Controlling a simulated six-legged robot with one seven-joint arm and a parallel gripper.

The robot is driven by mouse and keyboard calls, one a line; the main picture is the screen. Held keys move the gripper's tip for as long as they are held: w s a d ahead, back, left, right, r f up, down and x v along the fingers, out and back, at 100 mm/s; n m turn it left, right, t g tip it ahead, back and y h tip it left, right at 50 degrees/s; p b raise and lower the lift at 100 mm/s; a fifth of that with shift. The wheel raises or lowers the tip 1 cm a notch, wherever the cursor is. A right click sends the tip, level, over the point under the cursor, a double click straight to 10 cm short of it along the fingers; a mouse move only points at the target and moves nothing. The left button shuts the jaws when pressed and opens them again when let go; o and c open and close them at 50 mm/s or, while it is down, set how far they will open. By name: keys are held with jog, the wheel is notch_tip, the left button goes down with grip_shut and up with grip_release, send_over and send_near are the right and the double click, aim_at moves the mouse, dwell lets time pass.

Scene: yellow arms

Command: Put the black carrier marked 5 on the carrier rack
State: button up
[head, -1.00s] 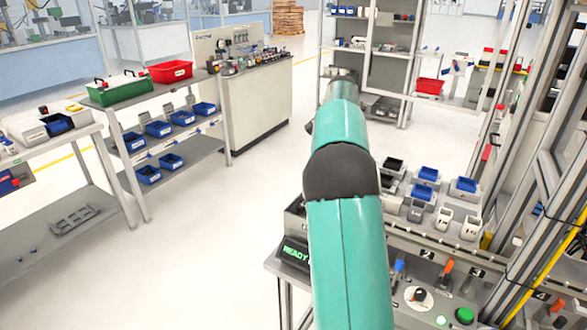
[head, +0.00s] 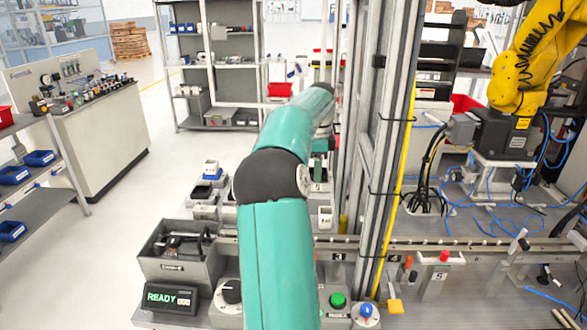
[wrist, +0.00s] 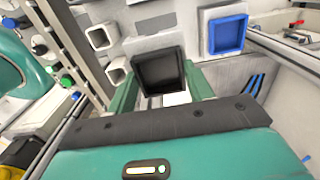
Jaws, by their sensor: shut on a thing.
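A black carrier (wrist: 160,70), open at the top, sits between the two green fingers of my gripper (wrist: 162,88) in the wrist view. The fingers are shut on its sides. I cannot read a number on it in the wrist view. In the head view, a dark piece with a white 5 label (head: 318,187) shows beside my arm, below green finger parts. The rest of the gripper is largely hidden behind my teal arm. I cannot tell which fixture is the carrier rack.
A blue carrier (wrist: 227,35) and a white one (wrist: 99,36) stand near the held carrier. A grey bin (head: 180,255) and a READY display (head: 170,298) are on the bench. Metal posts (head: 385,130) and a yellow robot arm (head: 530,60) stand to the right.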

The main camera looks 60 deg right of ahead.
jog(key=shift+d+f, duration=0.1)
jog(key=shift+f, duration=3.4)
jog(key=shift+f, duration=0.55)
jog(key=o, duration=1.3)
jog(key=shift+c, duration=0.2)
jog(key=shift+r, duration=3.5)
